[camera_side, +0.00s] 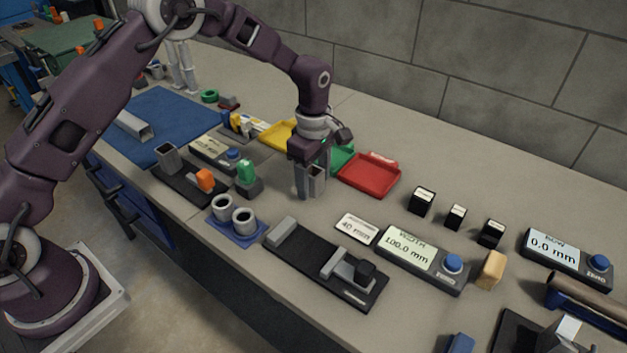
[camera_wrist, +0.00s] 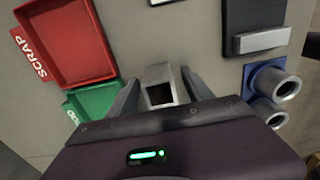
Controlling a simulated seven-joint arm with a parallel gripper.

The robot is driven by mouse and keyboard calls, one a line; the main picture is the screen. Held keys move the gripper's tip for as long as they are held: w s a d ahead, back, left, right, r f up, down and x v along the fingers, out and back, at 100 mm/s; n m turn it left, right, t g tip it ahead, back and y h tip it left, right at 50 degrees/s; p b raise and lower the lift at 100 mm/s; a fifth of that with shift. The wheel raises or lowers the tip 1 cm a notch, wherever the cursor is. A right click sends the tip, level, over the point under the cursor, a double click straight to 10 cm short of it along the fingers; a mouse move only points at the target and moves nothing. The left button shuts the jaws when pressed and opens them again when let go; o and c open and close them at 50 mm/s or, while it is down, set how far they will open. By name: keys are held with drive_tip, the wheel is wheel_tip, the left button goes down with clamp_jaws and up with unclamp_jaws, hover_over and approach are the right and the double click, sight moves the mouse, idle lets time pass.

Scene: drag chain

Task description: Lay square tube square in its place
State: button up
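A grey square tube (camera_side: 316,172) stands upright at my gripper (camera_side: 311,178), between its two fingers. A longer square tube (camera_side: 133,125) lies on the blue mat (camera_side: 185,112) at the left. A short upright grey square piece (camera_side: 167,158) stands on a black plate with an orange part.
The red scrap tray (camera_side: 369,176) and green tray (camera_side: 341,158) sit close beside my gripper, with a yellow tray (camera_side: 281,134) behind. A black measuring fixture (camera_side: 310,268), blue ring holder (camera_side: 236,229) and width display (camera_side: 415,257) stand in front. Bare table lies between.

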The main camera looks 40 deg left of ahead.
clamp_jaws()
drive_tip(key=shift+r, duration=0.1)
drive_tip(key=shift+r, duration=0.3)
wheel_tip(320, 180, up, 9)
drive_tip(key=s+d, duration=0.3)
drive_tip(key=s, duration=0.4)
drive_tip(key=s+d, duration=0.4)
drive_tip(key=s, duration=0.3)
drive_tip(key=shift+d+f, duration=0.25)
